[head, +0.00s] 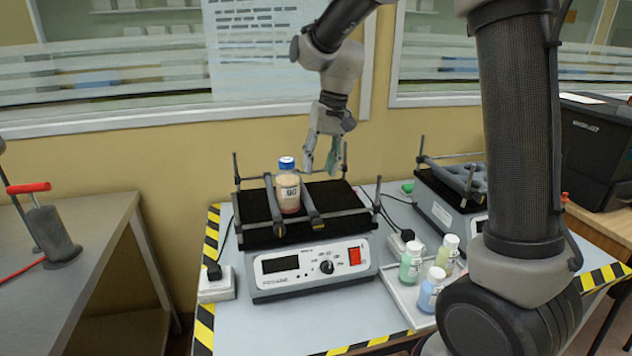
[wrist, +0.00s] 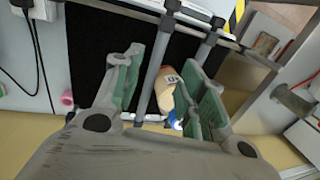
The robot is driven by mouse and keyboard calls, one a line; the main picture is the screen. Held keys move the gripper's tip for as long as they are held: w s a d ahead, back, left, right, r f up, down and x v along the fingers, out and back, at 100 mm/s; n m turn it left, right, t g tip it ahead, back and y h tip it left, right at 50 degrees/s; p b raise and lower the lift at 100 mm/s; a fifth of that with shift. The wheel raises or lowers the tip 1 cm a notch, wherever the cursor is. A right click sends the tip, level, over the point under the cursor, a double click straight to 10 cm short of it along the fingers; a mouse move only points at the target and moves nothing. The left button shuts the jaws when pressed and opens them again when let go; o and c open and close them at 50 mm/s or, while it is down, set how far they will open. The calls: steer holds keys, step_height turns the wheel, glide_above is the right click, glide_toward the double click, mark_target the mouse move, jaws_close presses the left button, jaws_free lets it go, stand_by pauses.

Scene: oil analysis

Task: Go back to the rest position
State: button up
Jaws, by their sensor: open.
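My gripper (head: 322,160) hangs open and empty above the back right part of the left shaker, with its fingers pointing down. In the wrist view my gripper (wrist: 165,105) shows its two green-padded fingers spread apart. A bottle (head: 288,186) with a blue cap, a numbered label and brownish contents stands upright on the shaker (head: 312,268), between its grey clamp bars. In the head view the bottle is to the left of the fingers and apart from them. The bottle (wrist: 197,82) also shows in the wrist view, partly hidden behind the right finger.
A white tray (head: 405,303) with 3 white-capped bottles stands to the front right. A second shaker (head: 445,203) is behind my arm. Shaker rails and corner posts rise near my gripper. A window (head: 130,60) and wall are behind. A grey bench (head: 70,245) is at left.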

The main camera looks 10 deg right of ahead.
steer(key=shift+d+r, duration=0.1)
steer(key=shift+r, duration=0.45)
steer(key=s+d+r+t, duration=0.1)
steer(key=s+d, duration=0.4)
steer(key=s, duration=0.3)
steer(key=s+d+r+t+h, duration=0.1)
steer(key=s+d+r+t, duration=0.1)
steer(key=s+d, duration=0.4)
steer(key=s+d+r+t+h, duration=0.1)
steer(key=s+d, duration=0.5)
steer(key=s, duration=0.6)
steer(key=shift+d+r, duration=0.25)
steer(key=shift+r, duration=0.3)
steer(key=shift+o, duration=0.3)
